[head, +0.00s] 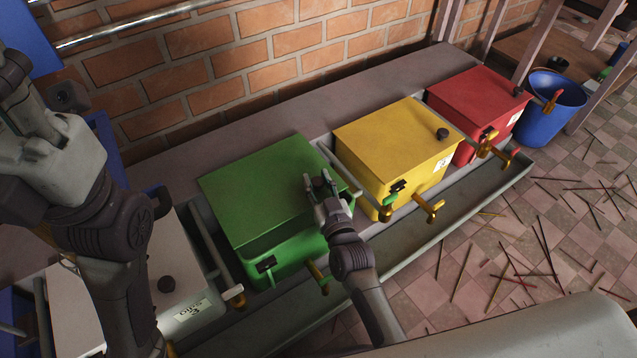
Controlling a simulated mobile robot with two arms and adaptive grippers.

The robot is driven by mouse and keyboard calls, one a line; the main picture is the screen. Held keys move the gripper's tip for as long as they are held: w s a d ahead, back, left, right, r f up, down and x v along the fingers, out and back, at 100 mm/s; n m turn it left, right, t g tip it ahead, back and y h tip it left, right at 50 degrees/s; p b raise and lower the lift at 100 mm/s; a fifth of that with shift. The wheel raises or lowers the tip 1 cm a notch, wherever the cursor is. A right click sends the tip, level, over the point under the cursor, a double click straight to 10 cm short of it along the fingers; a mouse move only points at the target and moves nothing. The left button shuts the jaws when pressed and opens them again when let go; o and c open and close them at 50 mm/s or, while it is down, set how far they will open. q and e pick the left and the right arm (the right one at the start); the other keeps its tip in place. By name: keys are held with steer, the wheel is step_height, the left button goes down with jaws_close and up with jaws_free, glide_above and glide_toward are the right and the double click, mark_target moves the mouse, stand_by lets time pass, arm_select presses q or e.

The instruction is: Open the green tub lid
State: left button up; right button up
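The green tub (258,205) stands in the row on the bench, between the white tub and the yellow tub. Its flat green lid lies level and looks shut. My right gripper (320,184) is at the lid's front right corner, with its fingers on either side of a small dark knob. The fingers hide most of this knob, and I cannot tell whether they press on it. A dark latch and a brass tap show on the tub's front. My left arm stands at the left, and its fingertips do not show.
The white tub (190,275) is at the left, partly behind my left arm. The yellow tub (390,145) and red tub (475,95) are to the right. A grey trough (450,205) runs along the front. A blue bucket (550,110) stands far right. A brick wall is behind.

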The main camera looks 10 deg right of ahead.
steer(key=o, duration=0.4)
steer(key=s+d, duration=0.1)
steer(key=s, duration=1.1)
steer(key=shift+d, duration=0.25)
